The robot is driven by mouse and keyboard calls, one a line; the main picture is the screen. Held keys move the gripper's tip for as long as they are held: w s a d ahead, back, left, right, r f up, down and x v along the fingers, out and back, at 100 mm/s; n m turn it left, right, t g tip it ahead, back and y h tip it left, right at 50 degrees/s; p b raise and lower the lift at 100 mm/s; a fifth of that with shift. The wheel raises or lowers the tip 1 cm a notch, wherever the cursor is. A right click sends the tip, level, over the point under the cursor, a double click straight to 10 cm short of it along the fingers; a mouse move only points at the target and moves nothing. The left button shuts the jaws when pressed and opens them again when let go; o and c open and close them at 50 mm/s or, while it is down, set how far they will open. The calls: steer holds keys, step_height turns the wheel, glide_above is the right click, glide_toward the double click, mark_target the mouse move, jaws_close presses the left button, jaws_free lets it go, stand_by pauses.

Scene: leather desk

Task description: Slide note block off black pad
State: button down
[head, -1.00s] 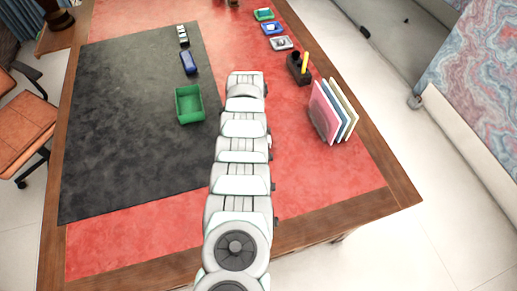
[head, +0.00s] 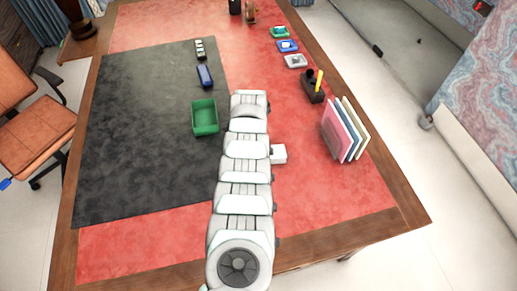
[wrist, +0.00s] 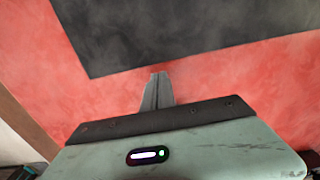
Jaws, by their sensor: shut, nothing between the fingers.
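The black pad (head: 140,140) lies on the left of the red desk top; part of its right edge is hidden behind my arm. A small white block (head: 279,153), which looks like the note block, sits on the red leather just right of my arm, apart from the visible pad. My gripper (wrist: 160,76) is shut and empty in the wrist view, over red leather near a dark edge of the pad (wrist: 150,30). The note block does not show in the wrist view. In the head view my arm hides the gripper.
A green bin (head: 205,118) and a blue stapler-like item (head: 205,76) stand near the pad's right side. Upright folders (head: 345,130) and a dark pen holder (head: 313,92) stand at the right. Small coloured items (head: 287,46) line the far right. Red leather at the front right is clear.

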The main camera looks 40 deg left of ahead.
step_height(320, 180, up, 9)
steer(key=shift+w+d+r+p, duration=0.15)
steer(key=shift+w+d+p, duration=0.15)
steer(key=shift+w+p, duration=0.1)
